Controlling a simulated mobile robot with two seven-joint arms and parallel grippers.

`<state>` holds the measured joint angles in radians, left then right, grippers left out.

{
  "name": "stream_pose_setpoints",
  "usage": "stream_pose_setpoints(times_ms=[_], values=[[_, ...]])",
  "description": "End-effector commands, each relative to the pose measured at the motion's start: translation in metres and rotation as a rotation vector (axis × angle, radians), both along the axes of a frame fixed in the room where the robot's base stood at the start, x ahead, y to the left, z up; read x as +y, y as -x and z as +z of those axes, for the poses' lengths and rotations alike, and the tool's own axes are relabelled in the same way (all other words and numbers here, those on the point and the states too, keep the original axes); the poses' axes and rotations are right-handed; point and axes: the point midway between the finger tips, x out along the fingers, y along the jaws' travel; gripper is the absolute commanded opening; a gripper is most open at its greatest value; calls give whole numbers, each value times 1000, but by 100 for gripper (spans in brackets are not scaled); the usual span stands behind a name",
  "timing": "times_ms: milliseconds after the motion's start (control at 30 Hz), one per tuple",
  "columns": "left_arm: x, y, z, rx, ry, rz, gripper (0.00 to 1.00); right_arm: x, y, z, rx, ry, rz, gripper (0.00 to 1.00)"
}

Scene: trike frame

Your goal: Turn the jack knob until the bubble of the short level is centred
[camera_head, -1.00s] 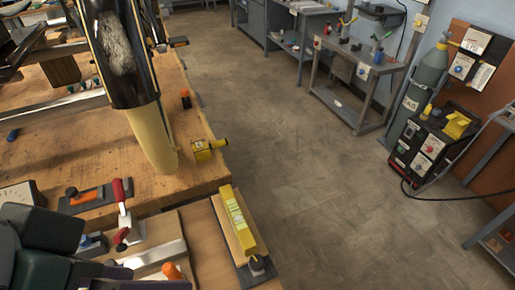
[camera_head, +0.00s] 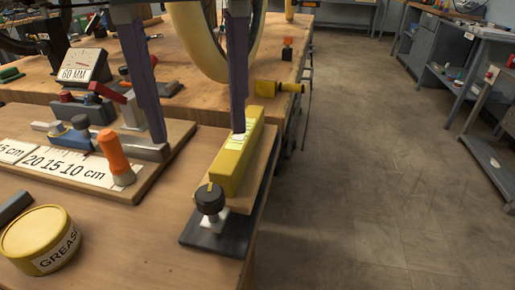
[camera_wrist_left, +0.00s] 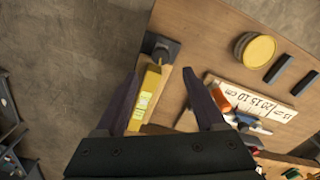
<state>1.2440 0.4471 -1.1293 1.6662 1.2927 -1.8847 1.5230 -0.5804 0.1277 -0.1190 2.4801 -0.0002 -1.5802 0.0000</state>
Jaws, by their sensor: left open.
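The short level is a yellow block (camera_head: 232,172) with a pale green vial window on top. It lies on a wooden board at the bench's right edge. The black jack knob (camera_head: 209,198) stands upright at the level's near end, on a dark base plate. My left gripper (camera_head: 199,136) is open and empty. Its two dark fingers point down, one in front of the level's far part, the other over the wooden board to the left. In the left wrist view the level (camera_wrist_left: 149,88) and knob (camera_wrist_left: 161,48) show between and beyond the fingertips. The bubble is too small to make out.
A yellow grease tin (camera_head: 40,240) stands at the front left. A board with an orange-handled tool (camera_head: 116,158) and a printed scale (camera_head: 70,168) lies left of the level. A yellow clamp-like part (camera_head: 278,87) sits at the bench edge. Open floor lies to the right.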

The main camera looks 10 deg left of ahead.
Motion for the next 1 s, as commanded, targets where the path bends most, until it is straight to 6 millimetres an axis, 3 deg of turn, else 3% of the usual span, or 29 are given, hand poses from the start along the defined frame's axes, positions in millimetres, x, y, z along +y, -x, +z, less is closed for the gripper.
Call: stream_pose_setpoints(times_ms=[300,500,867,1000], values=[[0,1,-59,2,1,-3,72,3,0,-21,-1,-12,-4,50],[0,0,-86,-2,1,-3,72,3,0,-30,-1,-11,-5,50],[-1,0,-93,-2,2,-5,72,3,0,-31,0,-10,-5,50],[-1,1,-93,-2,2,-5,59,3,0,-31,-1,-9,-4,50]])
